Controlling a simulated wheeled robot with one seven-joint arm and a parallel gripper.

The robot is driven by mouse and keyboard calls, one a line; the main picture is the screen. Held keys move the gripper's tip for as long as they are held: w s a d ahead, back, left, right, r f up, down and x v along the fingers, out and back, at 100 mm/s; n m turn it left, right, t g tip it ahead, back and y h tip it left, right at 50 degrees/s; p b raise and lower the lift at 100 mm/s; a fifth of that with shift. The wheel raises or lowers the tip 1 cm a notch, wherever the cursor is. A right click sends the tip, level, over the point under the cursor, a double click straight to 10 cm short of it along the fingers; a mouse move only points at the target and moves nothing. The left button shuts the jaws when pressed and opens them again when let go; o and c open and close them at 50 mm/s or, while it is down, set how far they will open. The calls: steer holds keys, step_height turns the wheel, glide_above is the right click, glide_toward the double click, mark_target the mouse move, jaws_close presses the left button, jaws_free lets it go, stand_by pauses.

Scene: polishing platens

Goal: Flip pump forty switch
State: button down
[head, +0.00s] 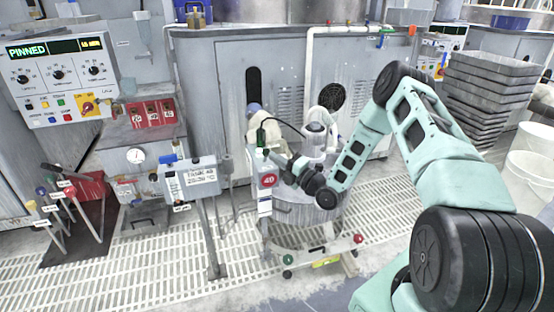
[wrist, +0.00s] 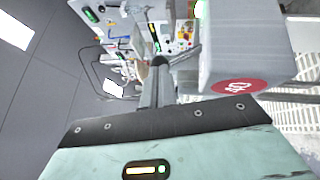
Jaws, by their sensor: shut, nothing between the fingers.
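The pump forty switch box (head: 267,180) is a small grey box on a post, with a red label reading 40. A green piece (head: 261,137) stands up at its top. In the wrist view the box (wrist: 250,40) fills the upper right, its red 40 label (wrist: 237,86) on the lower edge. My gripper (head: 276,159) is shut and empty, close to the right of the box's upper part in the head view. In the wrist view my gripper (wrist: 160,62) points past the box's left side. I cannot tell whether they touch. The switch lever's position is not clear.
A grey labelled box (head: 198,177) on a stand is left of the switch box. A pump with a white top (head: 316,135) stands behind my gripper. A control panel (head: 58,75) is at far left. Stacked grey trays (head: 490,90) and white buckets (head: 530,175) are at right.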

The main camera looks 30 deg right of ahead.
steer(key=r+g+p, duration=0.1)
steer(key=p, duration=0.1)
steer(key=w+r+m+g+h+p, duration=0.1)
steer(key=shift+w+d+r+m+p, duration=0.15)
steer(key=shift+m+p, duration=0.15)
steer(key=shift+p, duration=0.1)
steer(key=shift+w+d+r+m+g+h+p, duration=0.15)
steer(key=shift+w+r+m+g+h+p, duration=0.3)
steer(key=shift+g+p, duration=0.5)
steer(key=shift+w+d+r+m+g+p, duration=0.1)
steer(key=shift+w+d+m+g+p, duration=0.05)
steer(key=shift+w+m+g+p, duration=0.3)
steer(key=shift+w+d+r+m+g+p, duration=0.1)
steer(key=shift+w+m+g+p, duration=0.1)
steer(key=shift+w+g+p, duration=0.35)
steer(key=shift+w+d+m+g, duration=0.15)
steer(key=shift+w+m+g, duration=0.2)
steer(key=shift+g, duration=0.3)
steer(key=shift+w+d+f, duration=0.1)
steer(key=shift+f, duration=0.15)
steer(key=shift+r, duration=0.2)
steer(key=shift+r+p, duration=0.6)
steer(key=shift+r, duration=0.05)
